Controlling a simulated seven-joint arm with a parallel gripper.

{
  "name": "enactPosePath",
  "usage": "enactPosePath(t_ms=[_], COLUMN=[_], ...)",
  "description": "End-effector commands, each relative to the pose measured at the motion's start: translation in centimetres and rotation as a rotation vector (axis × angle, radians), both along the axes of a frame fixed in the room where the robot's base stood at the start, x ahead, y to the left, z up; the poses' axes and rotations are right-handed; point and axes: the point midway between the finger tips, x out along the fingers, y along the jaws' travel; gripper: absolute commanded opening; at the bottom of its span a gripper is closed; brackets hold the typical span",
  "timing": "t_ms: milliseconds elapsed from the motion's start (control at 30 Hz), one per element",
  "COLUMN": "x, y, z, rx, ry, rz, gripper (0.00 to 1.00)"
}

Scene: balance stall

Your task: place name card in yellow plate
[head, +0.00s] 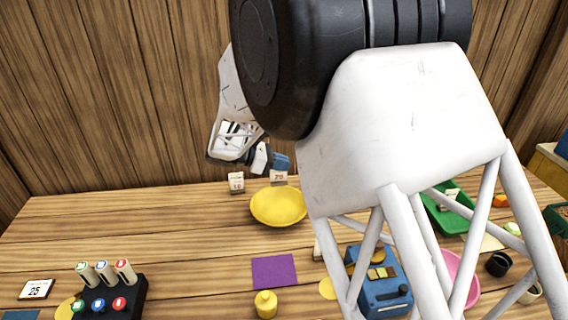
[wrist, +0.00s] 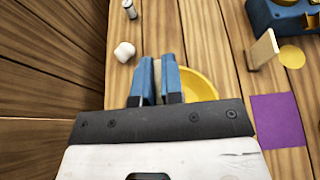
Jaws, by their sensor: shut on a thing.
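My gripper (head: 280,163) has blue fingers and is at the back of the table, just behind the yellow plate. It is shut on a small pale card with a reddish mark (head: 279,178), which I take as the name card. The card shows below the fingers, close to the plate's back rim. In the wrist view, a pale strip of it (wrist: 157,80) shows between the fingers of my gripper (wrist: 158,75). The yellow plate (head: 278,206) lies on the table and looks empty. In the wrist view, the plate (wrist: 199,84) is partly hidden by my gripper.
Another small card (head: 237,183) stands left of the plate. A blue device (head: 379,283) stands front right. A white rounded block (wrist: 124,52) sits near the fingers. My arm hides much of the right side.

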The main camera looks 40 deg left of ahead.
Motion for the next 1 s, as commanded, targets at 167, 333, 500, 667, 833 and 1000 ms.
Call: enactPosePath(t_ms=[167, 333, 500, 667, 833, 1000], x=[0.0, 0.0, 0.0, 0.0, 0.0, 0.0], y=[0.0, 0.0, 0.0, 0.0, 0.0, 0.0], z=[-0.1, -0.6, -1.5, -2.7, -4.1, -5.6], rx=[0.0, -0.001, -0.001, -0.001, -0.002, -0.001], ry=[0.0, 0.001, 0.0, 0.0, 0.001, 0.001], rz=[0.0, 0.0, 0.0, -0.001, 0.0, 0.0], gripper=[0.0, 0.0, 0.0, 0.0, 0.0, 0.0])
